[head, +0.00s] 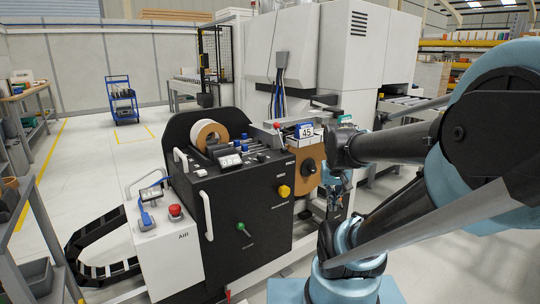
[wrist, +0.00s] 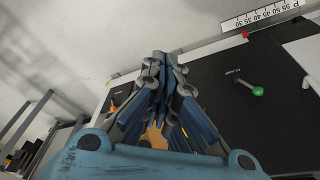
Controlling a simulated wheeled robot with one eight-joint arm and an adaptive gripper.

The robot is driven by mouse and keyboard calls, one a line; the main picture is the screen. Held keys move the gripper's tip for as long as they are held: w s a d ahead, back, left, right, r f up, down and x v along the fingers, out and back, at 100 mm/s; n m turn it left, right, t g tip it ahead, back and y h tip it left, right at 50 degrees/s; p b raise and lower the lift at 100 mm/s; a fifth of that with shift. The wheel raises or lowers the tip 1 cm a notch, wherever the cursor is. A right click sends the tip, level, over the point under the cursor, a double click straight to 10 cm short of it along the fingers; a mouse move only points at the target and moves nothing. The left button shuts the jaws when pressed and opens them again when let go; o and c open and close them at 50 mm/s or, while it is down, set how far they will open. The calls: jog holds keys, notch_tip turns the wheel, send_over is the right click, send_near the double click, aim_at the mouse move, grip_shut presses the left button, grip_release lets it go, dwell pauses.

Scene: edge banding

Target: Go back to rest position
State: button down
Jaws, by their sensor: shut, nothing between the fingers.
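My gripper (wrist: 163,62) reaches up the middle of the wrist view, its blue and dark fingers drawn together at the tips with nothing between them. In the head view my gripper (head: 336,196) hangs below my wrist, in front of the right side of the edge banding machine (head: 240,215). My arm's large joints fill the right of that view. The machine's black front panel with a green knob (wrist: 257,91) shows right of the gripper in the wrist view. That green knob also shows in the head view (head: 241,227). I cannot tell the gap between gripper and machine.
A white control box with a red button (head: 174,211) stands at the machine's left, beside a black cable chain (head: 85,245). A tape roll (head: 209,133) sits on top. A blue cart (head: 122,99) stands far back. The floor at left is partly open, with shelves (head: 35,240) at the edge.

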jog(key=s+a+f+n, duration=0.1)
jog(key=s+f, duration=0.2)
jog(key=s, duration=0.3)
jog(key=shift+s+a+f+y, duration=0.25)
jog(key=shift+s+a+y, duration=0.05)
jog(key=shift+s+y, duration=0.1)
dwell(0.5)
